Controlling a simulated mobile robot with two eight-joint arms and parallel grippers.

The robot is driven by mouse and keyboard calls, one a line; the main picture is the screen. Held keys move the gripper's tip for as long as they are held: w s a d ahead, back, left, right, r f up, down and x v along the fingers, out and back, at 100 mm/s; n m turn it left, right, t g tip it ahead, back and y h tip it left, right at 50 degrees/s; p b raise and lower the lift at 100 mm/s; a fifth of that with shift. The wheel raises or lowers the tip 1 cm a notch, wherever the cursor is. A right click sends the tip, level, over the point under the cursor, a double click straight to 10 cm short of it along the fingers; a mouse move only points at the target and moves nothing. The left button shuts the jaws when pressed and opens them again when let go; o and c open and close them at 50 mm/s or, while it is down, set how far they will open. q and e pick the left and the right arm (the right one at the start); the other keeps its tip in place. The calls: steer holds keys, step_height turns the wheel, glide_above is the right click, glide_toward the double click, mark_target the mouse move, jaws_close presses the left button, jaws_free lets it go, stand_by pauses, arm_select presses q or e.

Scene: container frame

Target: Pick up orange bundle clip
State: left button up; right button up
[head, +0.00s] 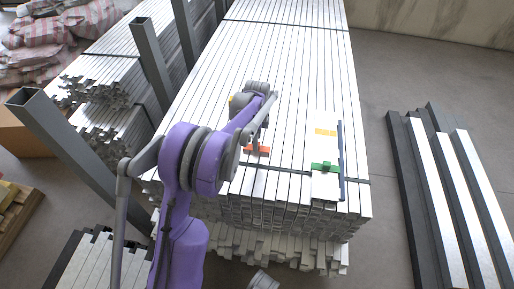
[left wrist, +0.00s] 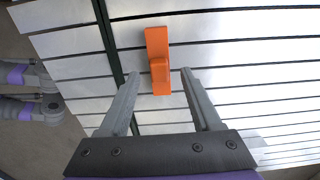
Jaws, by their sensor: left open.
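The orange bundle clip (head: 259,150) lies on top of the stack of light metal bars, partly hidden by my left arm in the head view. In the left wrist view the orange clip (left wrist: 158,62) lies beside a dark strap, ahead of and between the fingers. My left gripper (left wrist: 158,75) is open and empty, its two fingers spread to either side of the clip's near end. In the head view my left gripper (head: 255,142) hangs over the clip. I cannot tell the exact height gap.
A green clip (head: 325,167) sits to the right on a white sheet with a yellow patch (head: 325,131), next to a dark blue bar (head: 341,160). Grey upright posts (head: 150,60) stand along the stack's left side. More bars (head: 440,190) lie on the floor at right.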

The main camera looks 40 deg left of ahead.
arm_select(q)
step_height(320, 180, down, 3)
steer(key=shift+f+b, duration=0.15)
steer(key=shift+b, duration=0.15)
jaws_close()
